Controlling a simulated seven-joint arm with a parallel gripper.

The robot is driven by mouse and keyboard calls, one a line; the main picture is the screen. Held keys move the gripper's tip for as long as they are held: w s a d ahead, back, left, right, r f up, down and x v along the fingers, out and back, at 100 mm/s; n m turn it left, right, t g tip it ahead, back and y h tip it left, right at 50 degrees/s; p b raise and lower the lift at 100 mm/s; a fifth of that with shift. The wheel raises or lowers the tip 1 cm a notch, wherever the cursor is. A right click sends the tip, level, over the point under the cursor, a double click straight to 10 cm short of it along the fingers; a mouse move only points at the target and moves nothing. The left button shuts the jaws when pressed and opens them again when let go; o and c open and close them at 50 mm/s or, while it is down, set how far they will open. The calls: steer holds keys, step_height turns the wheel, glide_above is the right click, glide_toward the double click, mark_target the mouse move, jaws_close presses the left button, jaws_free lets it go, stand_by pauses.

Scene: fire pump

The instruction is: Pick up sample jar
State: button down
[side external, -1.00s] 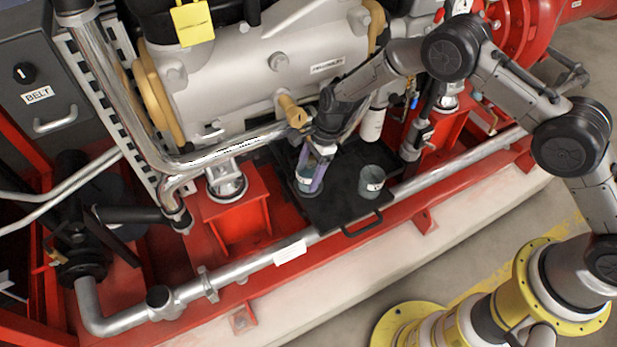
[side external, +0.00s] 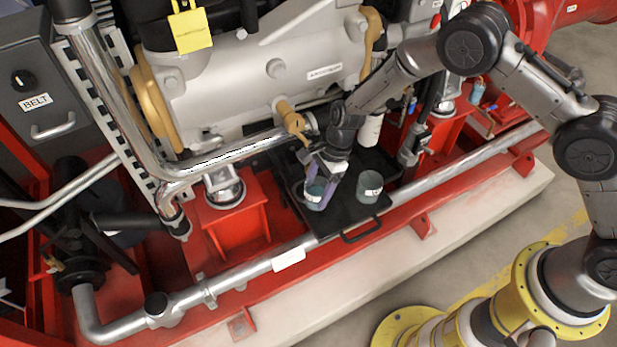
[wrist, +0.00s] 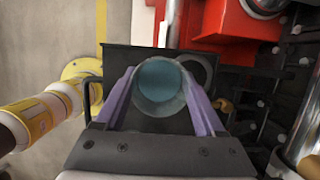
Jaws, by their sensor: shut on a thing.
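My gripper (side external: 322,182), with purple fingers, points down over the black tray (side external: 352,223) and is shut on a sample jar (side external: 315,197). This jar is a small grey-blue cup with a pale label. In the wrist view, the jar (wrist: 161,86) sits between the two fingers of my gripper (wrist: 160,92), its round blue top facing the camera. I cannot tell whether its base touches the tray. A second similar jar (side external: 370,187) stands upright on the tray, to the right of the held one.
A white cylinder (side external: 370,130) stands behind the second jar. A tan valve handle (side external: 292,122) juts out close behind my gripper. A silver pipe (side external: 245,268) and red frame run along the tray's front. The large pump body (side external: 265,70) fills the back.

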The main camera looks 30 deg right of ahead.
steer(key=s, duration=2.6)
steer(key=w+d+r+m+t, duration=0.1)
steer(key=w+d+r+m, duration=0.1)
steer(key=w+d+r, duration=0.3)
steer(key=w+d+r+m, duration=0.2)
steer(key=d+r, duration=0.2)
steer(key=r, duration=0.3)
steer(key=shift+m, duration=0.3)
steer(key=w+a+f, duration=0.2)
steer(key=w+f, duration=0.1)
steer(key=w, duration=0.1)
steer(key=w+a+f, duration=0.2)
steer(key=w+f, duration=0.1)
steer(key=w, duration=0.1)
steer(key=w+a+f, duration=0.2)
steer(key=w, duration=0.1)
steer(key=shift+w+f, duration=0.4)
steer(key=shift+w+a+f, duration=0.2)
steer(key=shift+w+f, duration=0.1)
steer(key=shift+f, duration=0.15)
steer(key=shift+w+a+f, duration=0.1)
steer(key=shift+w+f, duration=0.05)
steer(key=shift+f, duration=0.75)
steer(key=shift+w+f, duration=0.1)
steer(key=shift+f, duration=0.75)
steer(key=shift+f, duration=0.15)
